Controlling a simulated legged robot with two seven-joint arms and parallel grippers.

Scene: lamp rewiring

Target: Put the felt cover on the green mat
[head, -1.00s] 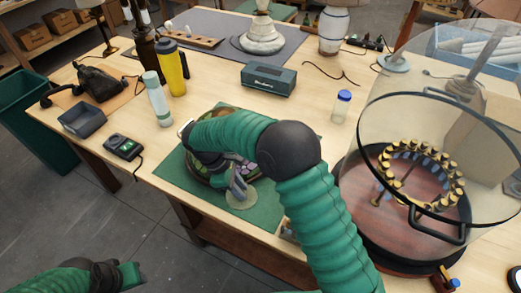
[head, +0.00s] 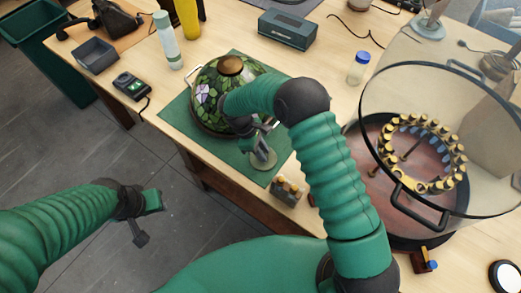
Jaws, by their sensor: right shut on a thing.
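The green mat (head: 178,112) lies at the table's front edge in the head view. A round stained-glass lampshade (head: 208,88) with a brown cap stands on it. A small pale grey-green disc, which looks like the felt cover (head: 266,160), is at the mat's right front part. My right gripper (head: 256,143) reaches down over the mat and is shut on the disc, which looks tilted; I cannot tell whether it touches the mat. The arm hides part of the shade and mat. My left gripper (head: 148,218) is empty, fingers apart, over the floor in front of the table.
A small holder with several pegs (head: 287,191) stands right of the mat near the edge. A speaker box (head: 287,30), bottle (head: 358,68), meter (head: 131,86) and grey tray (head: 95,57) stand around.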

